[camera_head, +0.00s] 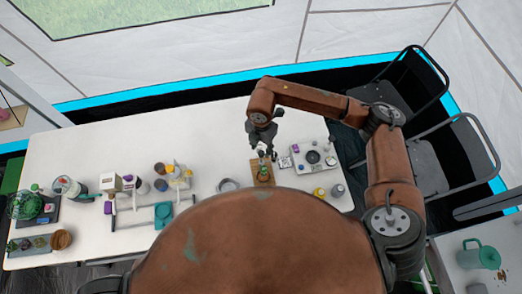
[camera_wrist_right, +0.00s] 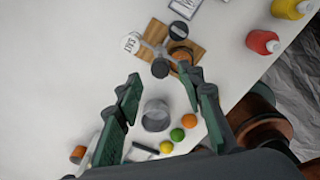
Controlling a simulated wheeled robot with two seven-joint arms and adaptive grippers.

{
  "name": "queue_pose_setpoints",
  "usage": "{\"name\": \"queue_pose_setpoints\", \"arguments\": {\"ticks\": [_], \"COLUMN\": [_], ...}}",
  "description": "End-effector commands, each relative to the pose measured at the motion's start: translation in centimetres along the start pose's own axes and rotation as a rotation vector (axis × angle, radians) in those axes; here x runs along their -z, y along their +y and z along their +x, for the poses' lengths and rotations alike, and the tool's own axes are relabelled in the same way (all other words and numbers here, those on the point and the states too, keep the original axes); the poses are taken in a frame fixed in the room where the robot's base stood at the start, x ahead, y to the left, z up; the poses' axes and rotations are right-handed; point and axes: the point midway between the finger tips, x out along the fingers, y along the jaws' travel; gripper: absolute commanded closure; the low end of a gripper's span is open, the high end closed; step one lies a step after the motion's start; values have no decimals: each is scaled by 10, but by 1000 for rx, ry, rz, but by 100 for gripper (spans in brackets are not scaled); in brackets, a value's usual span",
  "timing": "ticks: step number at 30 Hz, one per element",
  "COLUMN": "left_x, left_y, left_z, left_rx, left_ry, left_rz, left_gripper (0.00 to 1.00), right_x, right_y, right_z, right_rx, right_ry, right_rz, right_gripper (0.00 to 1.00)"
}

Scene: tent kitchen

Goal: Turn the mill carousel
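The mill carousel (camera_head: 262,172) stands on the white table, right of centre in the head view, with a wooden board under it. In the right wrist view the carousel (camera_wrist_right: 162,50) shows grey arms, a white container marked SALT (camera_wrist_right: 131,43) and dark round tops around the brown board (camera_wrist_right: 188,38). My right gripper (camera_head: 263,150) is over the carousel's far side in the head view. In the right wrist view its two green-padded fingers (camera_wrist_right: 163,95) are spread apart with nothing between them that I can tell is held. My left gripper is out of view.
A grey round dish (camera_head: 228,185) stands left of the carousel. A tray with a dark pan-like disc (camera_head: 312,157) is to the right. Yellow (camera_head: 319,193) and grey bottles are near the front right. Several containers (camera_head: 175,172) crowd the table's left half.

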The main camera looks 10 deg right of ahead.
Motion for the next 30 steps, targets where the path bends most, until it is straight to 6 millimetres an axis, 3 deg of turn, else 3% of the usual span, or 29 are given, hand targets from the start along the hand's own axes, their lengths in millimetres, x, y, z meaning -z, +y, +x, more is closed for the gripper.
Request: {"name": "queue_pose_setpoints", "arguments": {"ticks": [6, 12, 18, 30], "left_x": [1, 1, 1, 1], "left_y": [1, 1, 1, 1], "left_z": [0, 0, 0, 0], "left_rx": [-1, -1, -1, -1], "left_ry": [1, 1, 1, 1], "left_rz": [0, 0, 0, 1], "left_gripper": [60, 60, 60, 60], "right_x": [-1, 0, 0, 0], "right_y": [1, 1, 0, 0], "right_z": [-48, -77, -87, -87], "right_rx": [-3, -1, 0, 0], "right_ry": [-2, -1, -1, 0], "right_rz": [0, 0, 1, 1], "right_gripper": [64, 64, 64, 64]}}
